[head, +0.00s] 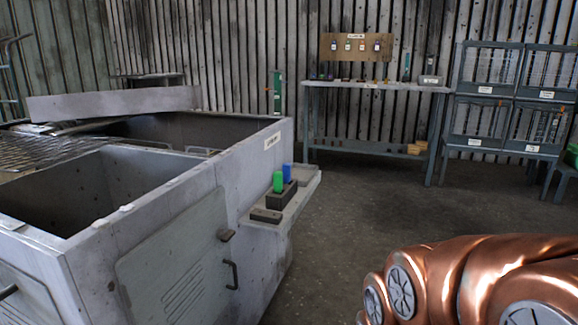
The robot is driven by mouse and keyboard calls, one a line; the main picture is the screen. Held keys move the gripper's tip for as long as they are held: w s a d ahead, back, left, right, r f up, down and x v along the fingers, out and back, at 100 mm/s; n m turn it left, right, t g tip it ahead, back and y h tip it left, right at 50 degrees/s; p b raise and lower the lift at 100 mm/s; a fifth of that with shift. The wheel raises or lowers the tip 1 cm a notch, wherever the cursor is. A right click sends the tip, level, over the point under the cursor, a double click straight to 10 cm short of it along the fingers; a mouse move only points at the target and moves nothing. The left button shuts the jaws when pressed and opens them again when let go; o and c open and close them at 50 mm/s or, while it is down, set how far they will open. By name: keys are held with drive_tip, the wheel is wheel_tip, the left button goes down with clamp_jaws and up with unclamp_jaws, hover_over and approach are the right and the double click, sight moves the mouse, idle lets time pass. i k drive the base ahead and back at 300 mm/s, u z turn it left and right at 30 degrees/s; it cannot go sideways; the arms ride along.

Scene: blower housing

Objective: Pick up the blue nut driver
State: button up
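A small blue upright handle (287,172), which looks like the blue nut driver, stands in a dark holder block (282,196) on the side shelf of the grey metal housing. A green upright handle (278,182) stands beside it, a little nearer and to the left. Only the upper part of the blue handle shows; its lower end is hidden in or behind the block. My copper-coloured arm (470,280) fills the lower right corner. My gripper is not in view.
The housing (160,210) has open-topped compartments and a side door with a handle (231,275). A flat dark piece (265,215) lies on the narrow shelf (300,190). A workbench (375,86) and wire-fronted cages (510,95) stand at the back. Floor between is clear.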

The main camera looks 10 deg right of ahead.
sight(287, 167)
drive_tip(key=z, duration=1.55)
drive_tip(key=i, duration=1.75)
drive_tip(key=u, duration=3.45)
